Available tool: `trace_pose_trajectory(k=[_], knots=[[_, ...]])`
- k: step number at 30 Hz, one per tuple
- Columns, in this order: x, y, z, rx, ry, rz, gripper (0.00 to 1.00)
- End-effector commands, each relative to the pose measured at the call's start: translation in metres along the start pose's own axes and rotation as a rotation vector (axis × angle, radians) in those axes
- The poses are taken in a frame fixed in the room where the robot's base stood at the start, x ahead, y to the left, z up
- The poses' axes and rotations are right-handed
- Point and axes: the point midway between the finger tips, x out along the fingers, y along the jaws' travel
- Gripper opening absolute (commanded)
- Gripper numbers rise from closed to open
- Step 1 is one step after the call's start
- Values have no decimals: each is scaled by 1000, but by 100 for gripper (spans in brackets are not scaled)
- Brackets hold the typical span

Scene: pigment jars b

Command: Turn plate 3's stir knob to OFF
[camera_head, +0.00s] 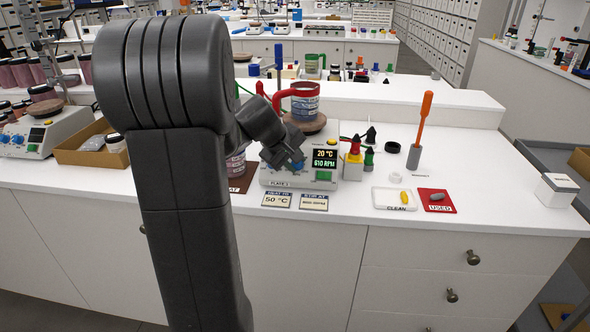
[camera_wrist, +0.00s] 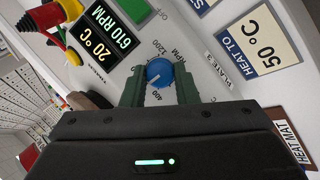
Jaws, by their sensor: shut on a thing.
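Plate 3 (camera_head: 348,169) is a pale stirring hotplate on the white bench, with a round top (camera_head: 306,123) bearing a jar with a red handle (camera_head: 304,103). Its display (camera_head: 324,158) reads 20 °C and 610 RPM. The blue stir knob (camera_wrist: 159,72), beside an RPM scale with 400 and 1200 marks, sits between my gripper's fingers (camera_wrist: 160,88) in the wrist view. The knob's pale pointer mark faces the lower left there. In the head view my gripper (camera_head: 291,160) is at the panel's front, covering much of the knob area.
A heat card (camera_head: 278,200) reading 50 °C and a stir card (camera_head: 314,202) lie before the plate. Red and green dropper bottles (camera_head: 355,155) stand right of it. A clean tray (camera_head: 394,199), used mat (camera_head: 436,201) and orange-handled tool (camera_head: 420,130) are farther right.

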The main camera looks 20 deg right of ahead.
Motion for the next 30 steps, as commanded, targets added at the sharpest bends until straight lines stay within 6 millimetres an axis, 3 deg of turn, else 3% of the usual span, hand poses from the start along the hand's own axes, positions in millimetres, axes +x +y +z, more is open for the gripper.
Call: trace_pose_trajectory(k=[30], knots=[[5,-9,4,-893,0,369,4]])
